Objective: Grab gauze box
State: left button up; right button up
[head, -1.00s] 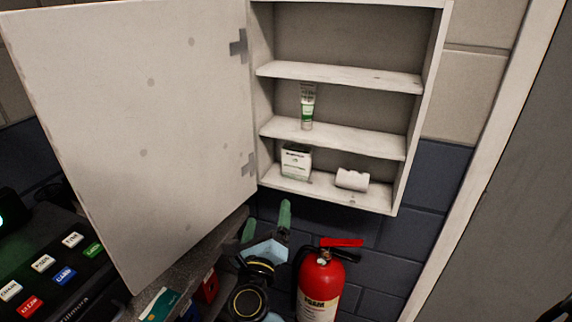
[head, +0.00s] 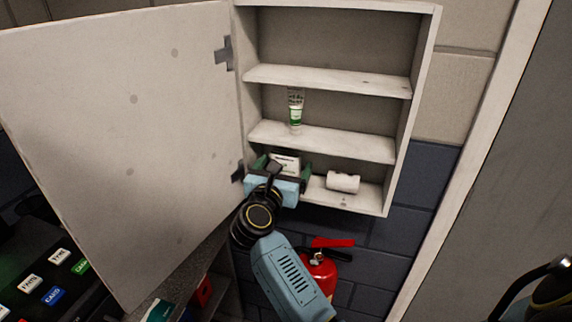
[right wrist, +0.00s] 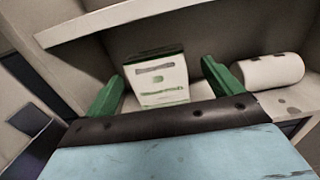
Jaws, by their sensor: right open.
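The gauze box (head: 287,160) is a small white box with green print on the bottom shelf of the open wall cabinet. In the head view my right gripper hides its lower part. In the right wrist view the gauze box (right wrist: 157,79) stands upright between the green fingers. My right gripper (head: 286,167) is open, with one finger on each side of the box; the right wrist view also shows the gripper (right wrist: 160,92). The box shows no clear contact with either finger. My left gripper is not seen; a piece of arm shows at the lower right.
A white roll (head: 343,182) lies right of the box on the same shelf, and in the wrist view the roll (right wrist: 268,72) is close to the right finger. A tube (head: 295,110) stands on the shelf above. The cabinet door (head: 120,140) is open at left. A fire extinguisher (head: 320,268) is below.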

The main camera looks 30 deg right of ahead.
jog(key=x, duration=0.2)
jog(key=p+x, duration=0.1)
jog(key=x, duration=0.1)
jog(key=shift+w+d+r, duration=0.2)
jog(key=shift+w+r, duration=0.05)
jog(key=shift+w, duration=0.05)
jog(key=c, duration=1.1)
jog(key=shift+o, duration=0.2)
jog(key=shift+r, duration=0.1)
